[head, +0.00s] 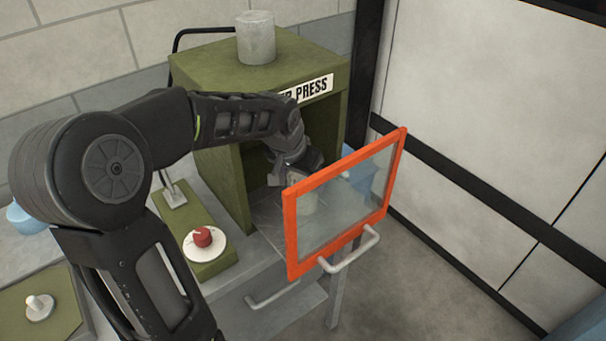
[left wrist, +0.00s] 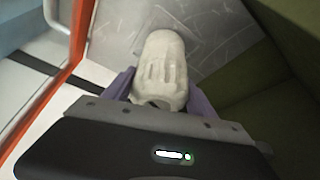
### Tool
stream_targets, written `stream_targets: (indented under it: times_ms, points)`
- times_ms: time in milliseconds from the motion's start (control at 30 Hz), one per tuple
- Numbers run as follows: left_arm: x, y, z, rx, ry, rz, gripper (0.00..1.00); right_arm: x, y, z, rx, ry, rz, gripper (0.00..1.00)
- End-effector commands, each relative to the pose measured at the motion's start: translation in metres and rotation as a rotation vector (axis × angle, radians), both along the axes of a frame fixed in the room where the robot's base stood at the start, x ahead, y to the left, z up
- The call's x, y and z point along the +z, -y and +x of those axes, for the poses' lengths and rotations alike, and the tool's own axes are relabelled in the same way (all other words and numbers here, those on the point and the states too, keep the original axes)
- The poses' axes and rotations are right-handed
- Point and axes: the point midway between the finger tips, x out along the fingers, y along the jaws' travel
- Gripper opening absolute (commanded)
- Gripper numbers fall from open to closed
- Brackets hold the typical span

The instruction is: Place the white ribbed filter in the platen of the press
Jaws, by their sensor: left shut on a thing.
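The olive-green press (head: 226,196) stands against the block wall with its front open. Its platen (head: 262,205) is a grey metal plate inside; it also shows in the left wrist view (left wrist: 208,28). My left gripper (head: 303,190) reaches into the press front, partly seen through the glass of the door. In the left wrist view it (left wrist: 160,92) is shut on the white ribbed filter (left wrist: 162,62), with purple fingers on either side. The filter is over the platen; I cannot tell whether its end touches it. My right gripper is not in view.
The orange-framed glass door (head: 345,200) stands swung open, close to the right of my left gripper. A grey cylinder (head: 256,38) sits on top of the press. A red knob (head: 202,236) on a green box is left of the opening. The floor at right is clear.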

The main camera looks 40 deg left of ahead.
Motion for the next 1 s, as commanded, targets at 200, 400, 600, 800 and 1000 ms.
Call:
stream_targets:
  times_ms: [200,400,600,800,1000]
  points:
    - [0.0003,0.0000,0.0004,0.000,0.002,0.000,0.00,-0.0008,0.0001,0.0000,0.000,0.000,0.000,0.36]
    - [-0.0030,0.0000,0.0001,0.000,0.001,0.000,0.70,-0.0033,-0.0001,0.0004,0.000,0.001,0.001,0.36]
    - [-0.0029,0.0001,0.0000,0.000,0.001,0.000,0.87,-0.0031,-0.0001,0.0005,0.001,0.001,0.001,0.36]
    - [-0.0028,0.0001,0.0000,0.000,0.001,0.000,0.87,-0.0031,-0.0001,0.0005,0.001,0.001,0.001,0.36]
    - [0.0028,0.0000,-0.0002,0.000,0.002,0.000,0.87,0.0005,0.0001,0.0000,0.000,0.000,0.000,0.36]
